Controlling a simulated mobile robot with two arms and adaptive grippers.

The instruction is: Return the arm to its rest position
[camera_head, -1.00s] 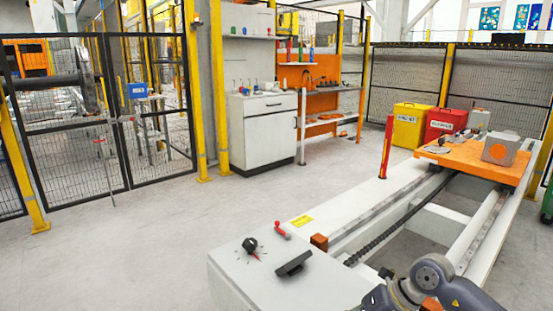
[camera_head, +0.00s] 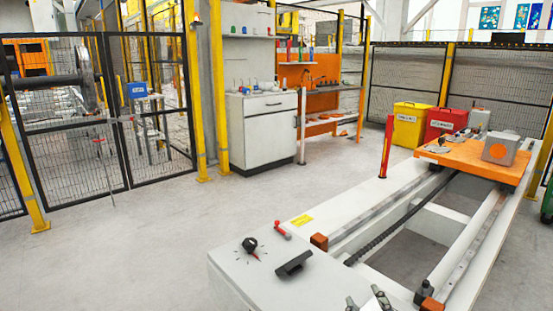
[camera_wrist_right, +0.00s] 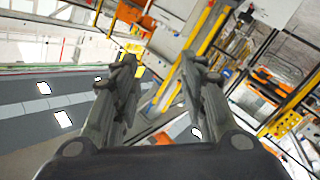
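My right gripper (camera_head: 367,300) shows only as grey fingertips at the bottom edge of the head view, in front of the white gantry bed (camera_head: 235,262). In the right wrist view the right gripper (camera_wrist_right: 158,75) has its two dark fingers apart with nothing between them. Beyond the fingers the wrist view is strongly tilted, with floor, yellow posts and fencing. The rest of my right arm is out of the head view. My left gripper is in neither view.
The bed carries a black knob (camera_head: 249,244), a red lever (camera_head: 281,230) and a black handle (camera_head: 294,263). An orange carriage (camera_head: 470,160) sits at its far end. A white cabinet (camera_head: 265,130) stands behind. Mesh fencing (camera_head: 65,150) is at left. Floor left of the bed is clear.

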